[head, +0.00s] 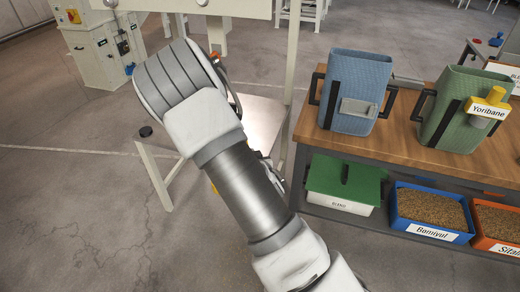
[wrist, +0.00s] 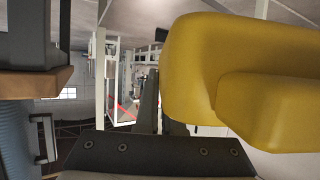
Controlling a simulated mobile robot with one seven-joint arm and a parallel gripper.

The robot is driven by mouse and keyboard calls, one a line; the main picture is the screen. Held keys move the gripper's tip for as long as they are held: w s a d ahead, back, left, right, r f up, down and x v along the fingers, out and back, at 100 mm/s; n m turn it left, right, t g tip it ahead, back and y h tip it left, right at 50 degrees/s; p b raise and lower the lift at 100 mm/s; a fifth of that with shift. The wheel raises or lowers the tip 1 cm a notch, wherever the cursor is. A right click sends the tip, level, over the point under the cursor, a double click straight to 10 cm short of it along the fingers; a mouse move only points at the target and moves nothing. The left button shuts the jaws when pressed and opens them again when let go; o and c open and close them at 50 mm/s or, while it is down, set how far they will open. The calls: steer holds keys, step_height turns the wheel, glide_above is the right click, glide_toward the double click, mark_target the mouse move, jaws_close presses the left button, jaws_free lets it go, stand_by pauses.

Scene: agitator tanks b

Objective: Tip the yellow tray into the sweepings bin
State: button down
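A large, smooth yellow body (wrist: 240,75) with rounded edges fills the right of the wrist view, very close to the camera. It looks like the yellow tray, but its whole shape is cut off. In the head view only a small yellow patch (head: 214,188) shows beside my arm. My gripper (wrist: 148,100) shows in the wrist view as one dark finger against the yellow body's left edge, above a dark bolted plate. The other finger is hidden, so its grip is unclear. My arm hides the gripper in the head view. I cannot identify the sweepings bin.
Below stand a green-lidded box (head: 345,180), a blue bin (head: 430,208) and an orange bin (head: 497,222) of granules. A metal stand (head: 262,115) lies behind my arm.

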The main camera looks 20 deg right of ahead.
step_height(320, 180, up, 8)
steer(key=s+a+n+y+p, duration=0.1)
steer(key=s+a+p, duration=0.2)
steer(key=p, duration=0.7)
steer(key=shift+s, duration=0.15)
